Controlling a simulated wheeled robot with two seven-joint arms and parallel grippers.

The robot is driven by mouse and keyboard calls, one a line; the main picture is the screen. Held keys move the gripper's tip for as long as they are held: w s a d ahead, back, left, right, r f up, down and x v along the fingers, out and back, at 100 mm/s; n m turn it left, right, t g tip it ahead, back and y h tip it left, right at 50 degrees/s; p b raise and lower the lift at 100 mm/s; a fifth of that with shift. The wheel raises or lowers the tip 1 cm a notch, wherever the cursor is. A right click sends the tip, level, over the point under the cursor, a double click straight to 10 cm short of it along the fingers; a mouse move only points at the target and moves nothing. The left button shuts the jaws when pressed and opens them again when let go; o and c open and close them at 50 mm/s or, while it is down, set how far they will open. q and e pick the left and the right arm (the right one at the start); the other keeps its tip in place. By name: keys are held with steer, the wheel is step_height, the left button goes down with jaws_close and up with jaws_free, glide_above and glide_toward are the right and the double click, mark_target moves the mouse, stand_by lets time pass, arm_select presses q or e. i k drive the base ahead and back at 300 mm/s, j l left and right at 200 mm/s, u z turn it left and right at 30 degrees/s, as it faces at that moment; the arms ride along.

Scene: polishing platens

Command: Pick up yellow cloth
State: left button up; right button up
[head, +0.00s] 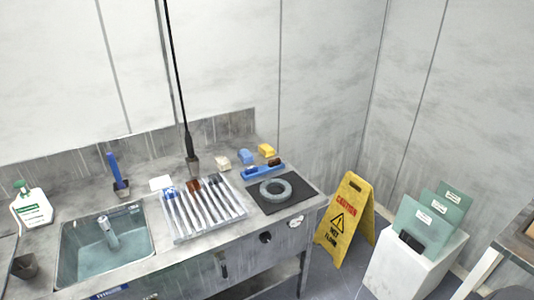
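A small folded yellow item (266,149), which looks like the yellow cloth, lies at the back right of the grey counter (225,238). A similar blue folded item (245,156) lies just left of it, and a cream one (222,163) lies further left. A blue brush-like object (264,170) lies in front of the yellow item. Nothing covers the yellow item. Neither of my grippers shows in the head view.
A rack of several rods (205,210) and a grey ring on a black mat (288,204) occupy the counter's right half. A sink (75,262) and white bottle (32,207) are at left. A yellow caution sign (348,215) and white pedestal (405,272) stand right of the counter.

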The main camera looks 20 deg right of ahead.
mark_target(266, 150)
steer(key=l+u, duration=0.3)
steer(key=l, duration=0.55)
steer(key=l+u, duration=0.3)
steer(key=l, duration=0.55)
